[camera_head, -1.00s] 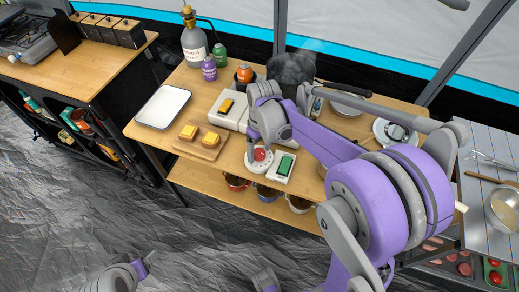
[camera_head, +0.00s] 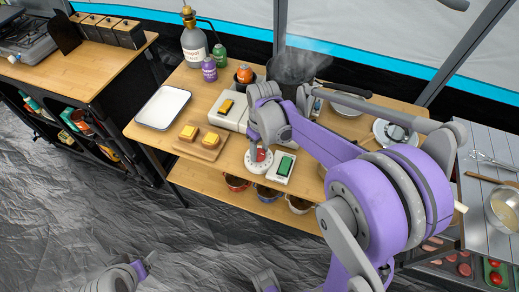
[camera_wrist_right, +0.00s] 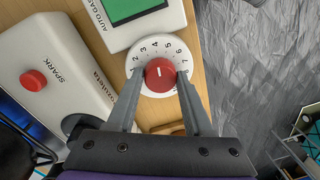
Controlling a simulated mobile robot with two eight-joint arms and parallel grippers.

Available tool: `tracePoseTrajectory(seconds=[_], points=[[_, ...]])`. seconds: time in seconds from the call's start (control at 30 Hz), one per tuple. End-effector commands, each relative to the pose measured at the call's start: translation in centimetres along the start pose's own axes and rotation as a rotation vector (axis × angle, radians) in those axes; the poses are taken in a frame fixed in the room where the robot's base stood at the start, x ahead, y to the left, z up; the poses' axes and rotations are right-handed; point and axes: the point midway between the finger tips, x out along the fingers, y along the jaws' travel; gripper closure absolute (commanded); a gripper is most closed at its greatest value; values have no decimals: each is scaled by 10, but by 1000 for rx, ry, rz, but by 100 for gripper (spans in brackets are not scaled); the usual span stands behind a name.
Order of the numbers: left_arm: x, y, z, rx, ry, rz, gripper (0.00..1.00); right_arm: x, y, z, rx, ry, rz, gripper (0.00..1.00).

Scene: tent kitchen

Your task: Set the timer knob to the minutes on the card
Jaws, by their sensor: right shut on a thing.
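The timer is a round white dial (camera_wrist_right: 137,68) with numbers around a red knob (camera_wrist_right: 159,75). In the right wrist view the knob's white mark points up, around the 4 and 5. My right gripper (camera_wrist_right: 158,98) has its two fingers on either side of the knob and is shut on it. In the head view the timer (camera_head: 257,166) stands at the table's front edge, partly behind my right gripper. My left gripper (camera_head: 147,262) is low at the left, away from the table; its fingers are unclear. I cannot make out the card with the minutes.
A white box with a green top (camera_head: 284,166) is right beside the timer. A white box with a red button marked SPARK (camera_wrist_right: 60,75) is on its other side. A board with yellow-topped pieces (camera_head: 188,148) and a white tray (camera_head: 163,107) lie left. A steaming dark pot (camera_head: 292,68) stands behind.

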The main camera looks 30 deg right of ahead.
Motion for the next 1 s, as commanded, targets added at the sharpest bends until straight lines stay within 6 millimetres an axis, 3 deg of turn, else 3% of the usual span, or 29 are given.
tracePoseTrajectory(seconds=[0.93, 0.97, 1.0], points=[[0, 0, 0, 0, 0, 0, 20, 0, 0, 0, 0, 0, 0, 100], [0, 0, 0, 0, 0, 0, 20, 0, 0, 0, 0, 0, 0, 47], [0, 0, 0, 0, 0, 0, 20, 0, 0, 0, 0, 0, 0, 40]])
